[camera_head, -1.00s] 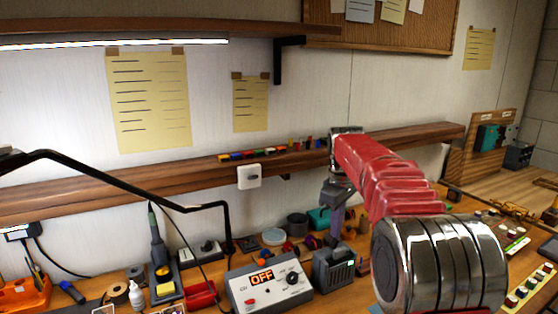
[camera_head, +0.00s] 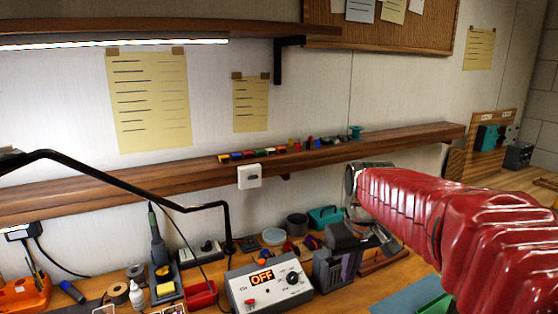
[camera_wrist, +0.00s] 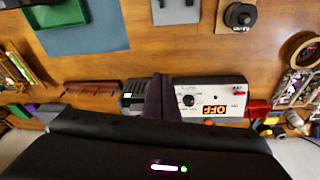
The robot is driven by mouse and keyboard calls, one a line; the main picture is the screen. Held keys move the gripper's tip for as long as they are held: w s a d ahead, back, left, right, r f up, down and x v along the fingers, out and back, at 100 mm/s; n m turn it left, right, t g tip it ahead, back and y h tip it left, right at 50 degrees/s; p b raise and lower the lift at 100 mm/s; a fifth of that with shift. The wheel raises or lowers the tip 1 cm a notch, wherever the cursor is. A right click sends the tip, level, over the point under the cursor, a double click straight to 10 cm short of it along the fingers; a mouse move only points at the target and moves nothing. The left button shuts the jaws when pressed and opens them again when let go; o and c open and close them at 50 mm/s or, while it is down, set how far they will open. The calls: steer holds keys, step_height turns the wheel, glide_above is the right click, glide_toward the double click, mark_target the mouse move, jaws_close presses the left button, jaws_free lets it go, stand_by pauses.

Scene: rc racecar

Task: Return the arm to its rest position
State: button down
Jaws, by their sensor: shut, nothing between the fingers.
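My arm (camera_head: 430,215), in red segments, reaches in from the right edge of the head view. It ends at a silver joint (camera_head: 352,180) in front of the wall shelf. Below the joint, my dark gripper (camera_head: 349,266) points down over the bench, beside a grey box-shaped device; its outline is partly lost against the things behind. In the wrist view, the fingers of my gripper (camera_wrist: 160,80) are together with nothing between them. They overlap the gap between the grey device (camera_wrist: 133,92) and the white control box (camera_wrist: 206,98) showing OFF.
The control box (camera_head: 268,282) stands at the front of the wooden bench, with a soldering iron (camera_head: 158,240) to its left. A black lamp arm (camera_head: 120,182) crosses the left side. A wooden shelf (camera_head: 110,185) with small coloured parts runs along the wall. A blue-grey mat (camera_wrist: 83,38) lies on the bench.

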steer(key=s+f+m+t, duration=0.1)
steer(key=s+m+t, duration=0.1)
steer(key=s, duration=1.9)
steer(key=shift+s+f+m+t, duration=0.25)
steer(key=shift+f+m+t, duration=0.05)
steer(key=shift+t, duration=0.2)
stand_by(0.3)
